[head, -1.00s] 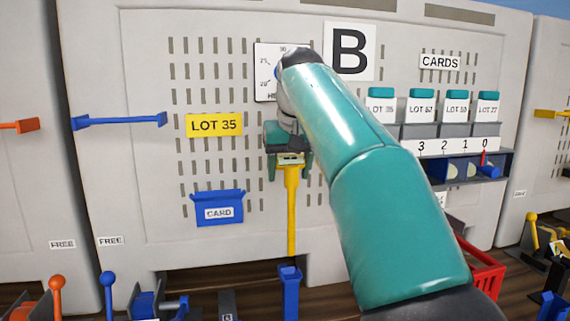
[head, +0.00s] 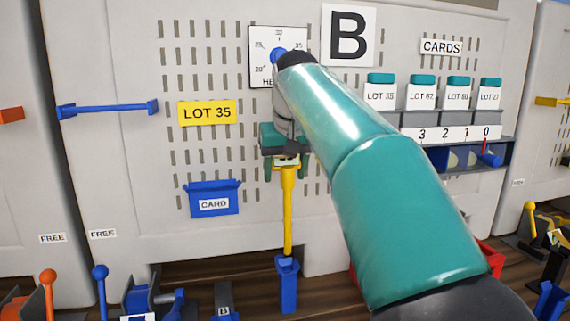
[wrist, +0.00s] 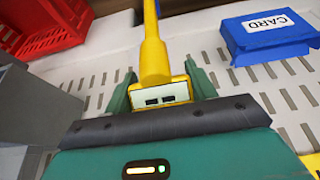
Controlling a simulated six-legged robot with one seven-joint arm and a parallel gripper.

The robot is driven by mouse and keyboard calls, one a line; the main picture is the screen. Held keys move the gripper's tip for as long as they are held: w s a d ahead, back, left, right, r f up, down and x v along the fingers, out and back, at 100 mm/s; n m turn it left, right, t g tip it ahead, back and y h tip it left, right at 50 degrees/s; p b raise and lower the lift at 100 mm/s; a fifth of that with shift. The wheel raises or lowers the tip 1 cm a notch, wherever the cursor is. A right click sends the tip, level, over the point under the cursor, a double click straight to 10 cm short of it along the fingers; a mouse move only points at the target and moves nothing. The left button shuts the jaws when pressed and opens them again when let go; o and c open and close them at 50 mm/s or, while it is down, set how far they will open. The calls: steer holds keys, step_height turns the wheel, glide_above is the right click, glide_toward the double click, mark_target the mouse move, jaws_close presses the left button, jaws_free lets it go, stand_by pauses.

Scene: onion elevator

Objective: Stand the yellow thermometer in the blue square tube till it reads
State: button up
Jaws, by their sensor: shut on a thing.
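The yellow thermometer (head: 288,215) hangs upright below my gripper (head: 286,166), which is shut on its head. The wrist view shows the thermometer (wrist: 154,60) between the green fingers, with a pale display carrying two dark marks. The blue square tube (head: 288,288) stands directly under the stem. The stem's lower end meets the tube's top edge; I cannot tell how far it is inside. In the wrist view the tube is mostly hidden behind the stem.
A blue CARD holder (head: 214,199) and a yellow LOT 35 sign (head: 207,112) are on the panel, left of the stem. A dial (head: 264,57) is above. A card rack (head: 455,133) is at right. A red basket (wrist: 48,28) shows in the wrist view.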

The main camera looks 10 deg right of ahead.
steer(key=shift+s+r, duration=0.1)
steer(key=shift+s, duration=0.2)
steer(key=shift+w+f, duration=0.2)
steer(key=shift+w, duration=0.05)
steer(key=shift+s+f, duration=0.15)
steer(key=shift+f, duration=6.95)
steer(key=o, duration=1.5)
steer(key=shift+f, duration=0.1)
